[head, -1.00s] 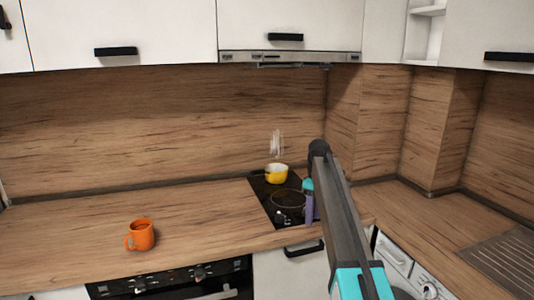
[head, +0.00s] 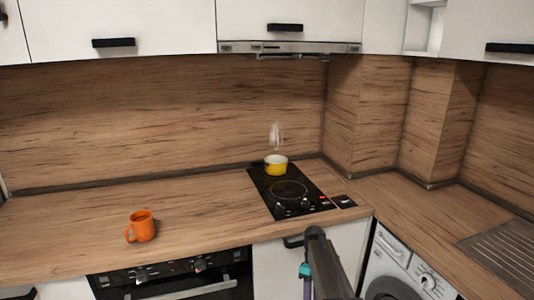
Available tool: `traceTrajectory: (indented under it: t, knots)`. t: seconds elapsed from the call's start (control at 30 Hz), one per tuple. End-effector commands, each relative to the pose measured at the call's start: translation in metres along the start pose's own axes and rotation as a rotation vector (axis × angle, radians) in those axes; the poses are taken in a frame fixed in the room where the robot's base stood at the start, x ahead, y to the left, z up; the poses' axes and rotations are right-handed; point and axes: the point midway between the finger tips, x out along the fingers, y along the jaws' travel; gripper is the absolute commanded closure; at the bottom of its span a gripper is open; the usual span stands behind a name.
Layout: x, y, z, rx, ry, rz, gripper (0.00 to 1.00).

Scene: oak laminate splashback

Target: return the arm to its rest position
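My arm shows at the bottom of the head view, right of centre, in front of the lower cabinet and below the worktop edge. A dark link rises to a rounded joint, with small teal and purple parts beside it on the left. The fingers of my gripper do not show; they are hidden or below the frame. No held thing is visible.
A yellow pot (head: 276,166) stands at the back of the black hob (head: 262,186), with whitish steam above it. An orange mug (head: 141,226) stands on the worktop (head: 80,228). A washing machine (head: 397,262) is to the right of my arm. A metal drainer (head: 505,254) lies farther right.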

Motion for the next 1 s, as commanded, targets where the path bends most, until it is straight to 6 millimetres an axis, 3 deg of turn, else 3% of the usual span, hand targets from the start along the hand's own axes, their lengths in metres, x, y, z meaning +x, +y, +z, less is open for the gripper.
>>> traceTrajectory:
  t: [0.1, 0.4, 0.7, 1.0]
  knots:
    - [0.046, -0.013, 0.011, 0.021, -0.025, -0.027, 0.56]
    - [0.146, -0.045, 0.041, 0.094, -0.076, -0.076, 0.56]
    - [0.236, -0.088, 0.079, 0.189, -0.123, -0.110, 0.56]
    - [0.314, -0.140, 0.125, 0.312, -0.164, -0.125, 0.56]
